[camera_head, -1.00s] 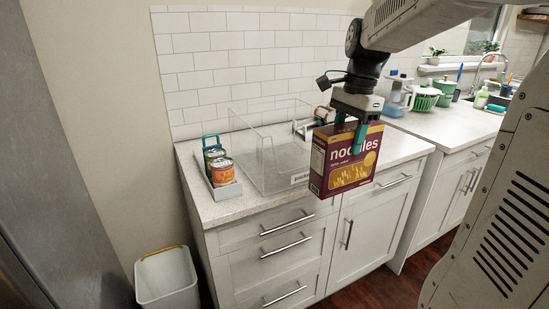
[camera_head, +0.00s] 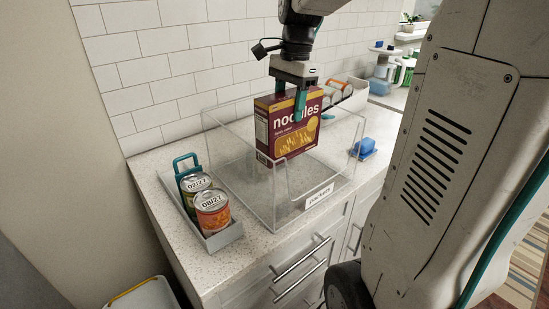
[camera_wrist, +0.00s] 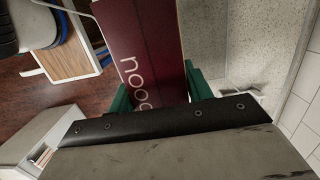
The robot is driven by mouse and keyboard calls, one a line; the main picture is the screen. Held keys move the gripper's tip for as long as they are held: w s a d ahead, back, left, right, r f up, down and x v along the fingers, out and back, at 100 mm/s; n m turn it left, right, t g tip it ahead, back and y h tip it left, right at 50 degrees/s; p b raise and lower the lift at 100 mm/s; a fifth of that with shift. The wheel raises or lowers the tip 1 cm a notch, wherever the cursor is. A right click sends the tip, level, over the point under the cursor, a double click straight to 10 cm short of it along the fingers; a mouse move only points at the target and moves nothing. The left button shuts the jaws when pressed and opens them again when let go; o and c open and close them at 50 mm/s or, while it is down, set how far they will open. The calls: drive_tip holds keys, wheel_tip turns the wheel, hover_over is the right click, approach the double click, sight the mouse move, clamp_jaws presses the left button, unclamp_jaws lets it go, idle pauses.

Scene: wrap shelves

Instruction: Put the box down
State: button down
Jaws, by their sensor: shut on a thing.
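The box is a maroon and yellow noodles box (camera_head: 290,132), held upright by my gripper (camera_head: 300,100). The gripper's teal fingers are shut on its upper part. In the head view the box is over the clear open-topped bin (camera_head: 240,197), with its lower part seen through or just above the bin's walls. I cannot tell exactly how far its bottom is above the bin floor. In the wrist view the box (camera_wrist: 140,45) fills the upper middle, between the green fingers (camera_wrist: 160,90). The bin bears a white label at its front.
A grey tray (camera_head: 222,239) with a teal handle and two cans (camera_head: 212,211) stands left of the bin on the speckled counter (camera_head: 150,170). A blue item (camera_head: 365,147) lies right of the bin. The tiled wall (camera_head: 170,75) is close behind.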

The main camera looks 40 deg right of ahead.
sight(294, 92)
wheel_tip(294, 92, down, 9)
idle(0.4)
drive_tip(key=shift+f, duration=0.1)
drive_tip(key=c, duration=0.6)
unclamp_jaws()
drive_tip(key=r, duration=0.4)
drive_tip(key=d+r, duration=0.1)
drive_tip(key=r, duration=0.7)
drive_tip(key=shift+d+r, duration=0.1)
drive_tip(key=shift+d, duration=0.15)
